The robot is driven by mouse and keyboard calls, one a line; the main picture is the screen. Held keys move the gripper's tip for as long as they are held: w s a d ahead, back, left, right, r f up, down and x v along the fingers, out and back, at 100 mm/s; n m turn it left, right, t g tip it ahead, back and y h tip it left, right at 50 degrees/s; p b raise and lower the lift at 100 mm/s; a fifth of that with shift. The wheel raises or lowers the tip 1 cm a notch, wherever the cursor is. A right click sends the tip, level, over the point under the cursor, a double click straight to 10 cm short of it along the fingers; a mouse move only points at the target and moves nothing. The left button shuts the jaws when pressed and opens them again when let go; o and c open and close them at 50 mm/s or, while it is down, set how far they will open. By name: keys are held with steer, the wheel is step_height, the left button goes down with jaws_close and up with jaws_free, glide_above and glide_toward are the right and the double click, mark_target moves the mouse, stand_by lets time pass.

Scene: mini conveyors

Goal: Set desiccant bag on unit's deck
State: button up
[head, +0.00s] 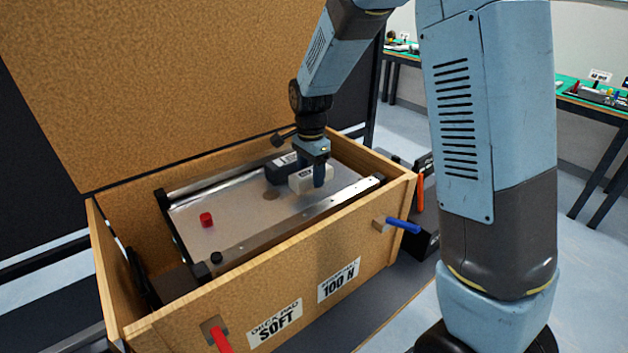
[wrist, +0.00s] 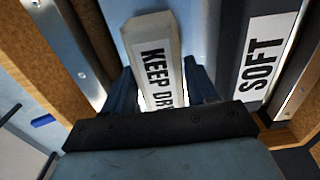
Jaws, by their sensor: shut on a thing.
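The desiccant bag (wrist: 158,65) is a pale block with a "KEEP DR…" label, part of it hidden by my gripper. My gripper (wrist: 163,90) is shut on it, one finger on each side. In the head view my gripper (head: 318,180) holds the bag (head: 300,181) over the right part of the unit's deck (head: 240,212). The deck is a grey metal conveyor plate between two rails, inside an open wooden crate. I cannot tell whether the bag touches the deck.
A dark block (head: 279,170) lies beside the bag; a "SOFT" label (wrist: 262,60) shows right of the bag in the wrist view. A red cylinder (head: 206,219) stands at the deck's left. The crate's front wall (head: 290,265) and raised lid (head: 150,90) bound the space. Mid-deck is clear.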

steer(key=shift+f, duration=1.25)
steer(key=shift+f, duration=0.1)
steer(key=o, duration=1.1)
